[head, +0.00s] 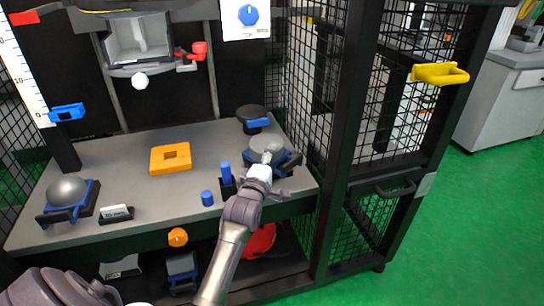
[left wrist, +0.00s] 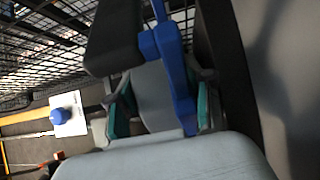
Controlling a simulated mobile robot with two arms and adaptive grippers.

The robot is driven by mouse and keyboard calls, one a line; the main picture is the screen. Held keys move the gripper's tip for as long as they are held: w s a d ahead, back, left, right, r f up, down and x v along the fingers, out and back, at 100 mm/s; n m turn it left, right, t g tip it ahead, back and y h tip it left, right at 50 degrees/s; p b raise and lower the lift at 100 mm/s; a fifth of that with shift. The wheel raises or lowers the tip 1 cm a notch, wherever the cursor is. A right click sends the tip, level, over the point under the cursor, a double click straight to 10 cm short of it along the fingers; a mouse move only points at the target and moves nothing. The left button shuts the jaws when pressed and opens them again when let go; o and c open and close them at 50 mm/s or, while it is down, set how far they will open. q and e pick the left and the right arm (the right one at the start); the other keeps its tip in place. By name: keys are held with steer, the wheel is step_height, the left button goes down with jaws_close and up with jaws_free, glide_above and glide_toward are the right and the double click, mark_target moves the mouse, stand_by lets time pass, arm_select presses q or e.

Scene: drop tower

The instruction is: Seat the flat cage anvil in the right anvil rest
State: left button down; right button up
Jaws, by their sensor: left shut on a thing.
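The left gripper (head: 270,156) is at the right end of the bench, shut on a blue bar-like part (left wrist: 175,80) that lies between its teal-padded fingers in the left wrist view. The part appears to belong to the grey, flat-looking anvil (head: 258,144) there. The anvil is at the right anvil rest (head: 290,162), a black and blue holder. The gripper hides part of both, so I cannot tell whether the anvil is fully down in the rest. The right gripper is not in view.
A grey domed anvil (head: 68,191) sits on a similar holder at the left. A black round piece with a blue tab (head: 252,115) stands behind the gripper. An orange block (head: 171,157) and blue pegs (head: 207,198) are on the bench. Mesh panels (head: 310,80) close the right side.

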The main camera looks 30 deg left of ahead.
arm_select(q)
steer(key=f, duration=0.3)
steer(key=shift+s+d+f+g, duration=0.1)
steer(key=shift+d+f+g, duration=0.05)
steer(key=shift+d+g, duration=0.15)
steer(key=c, duration=0.6)
jaws_free()
steer(key=shift+o, duration=1.1)
steer(key=shift+f, duration=0.3)
steer(key=shift+s+d, duration=0.1)
steer(key=shift+s, duration=0.3)
steer(key=s, duration=0.2)
steer(key=s+r, duration=0.1)
steer(key=s, duration=0.1)
steer(key=s+d+r, duration=0.1)
steer(key=s, duration=0.1)
steer(key=shift+s+r, duration=0.15)
steer(key=shift+s+d+r, duration=0.1)
steer(key=shift+s+r, duration=0.15)
steer(key=shift+s, duration=0.05)
steer(key=shift+r, duration=0.15)
